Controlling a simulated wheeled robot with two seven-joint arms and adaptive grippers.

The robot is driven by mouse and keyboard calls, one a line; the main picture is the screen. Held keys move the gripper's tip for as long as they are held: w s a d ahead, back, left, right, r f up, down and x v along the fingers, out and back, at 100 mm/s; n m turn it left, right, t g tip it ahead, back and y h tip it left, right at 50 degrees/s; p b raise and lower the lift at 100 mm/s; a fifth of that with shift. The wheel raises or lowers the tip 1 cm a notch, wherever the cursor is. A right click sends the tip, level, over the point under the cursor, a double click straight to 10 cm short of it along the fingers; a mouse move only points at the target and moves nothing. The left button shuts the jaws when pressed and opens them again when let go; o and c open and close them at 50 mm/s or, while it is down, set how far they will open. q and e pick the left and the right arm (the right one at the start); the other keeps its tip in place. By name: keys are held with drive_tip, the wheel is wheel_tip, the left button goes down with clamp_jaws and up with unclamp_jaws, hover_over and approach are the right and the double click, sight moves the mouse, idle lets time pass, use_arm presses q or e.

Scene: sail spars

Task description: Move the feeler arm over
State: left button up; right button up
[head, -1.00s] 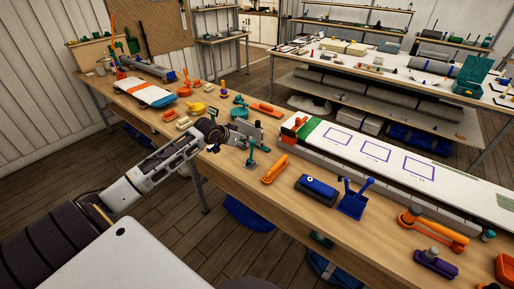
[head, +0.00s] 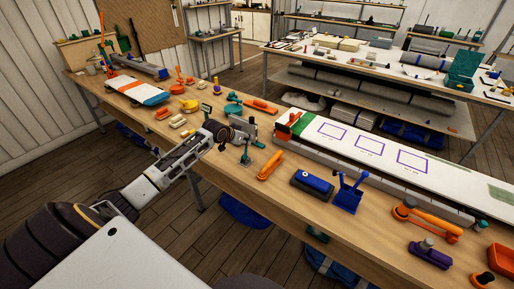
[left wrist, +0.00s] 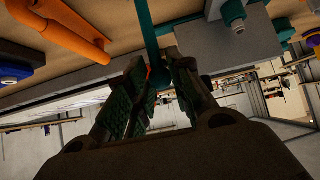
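A teal post on a flat foot (head: 254,168) stands near the front edge of the bench. My left gripper (head: 236,142) is at its upper part in the head view. In the left wrist view, a teal arm (left wrist: 150,35) with a rounded end comes down between the two dark ribbed fingers of my left gripper (left wrist: 154,72). The fingers are close on both sides of it. Whether both pads touch it is not clear. The wrist hides part of the post in the head view. My right gripper is not in view.
An upright grey plate (head: 246,131) stands just behind the post. An orange tool (head: 270,166), a dark blue block (head: 312,184) and a blue stand (head: 349,192) are to the right. A long white panel (head: 370,151) lies behind them.

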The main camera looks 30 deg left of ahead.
use_arm(q)
drive_tip(key=shift+r, duration=0.1)
drive_tip(key=shift+c, duration=0.7)
drive_tip(key=shift+w, duration=0.4)
drive_tip(key=shift+w+d+f+b, duration=0.1)
drive_tip(key=shift+w+f+b, duration=0.1)
drive_tip(key=shift+w, duration=0.25)
drive_tip(key=shift+w+f+b, duration=0.1)
drive_tip(key=shift+w+b, duration=0.05)
drive_tip(key=shift+w, duration=0.25)
drive_tip(key=shift+w+f, duration=0.15)
drive_tip(key=shift+w, duration=0.15)
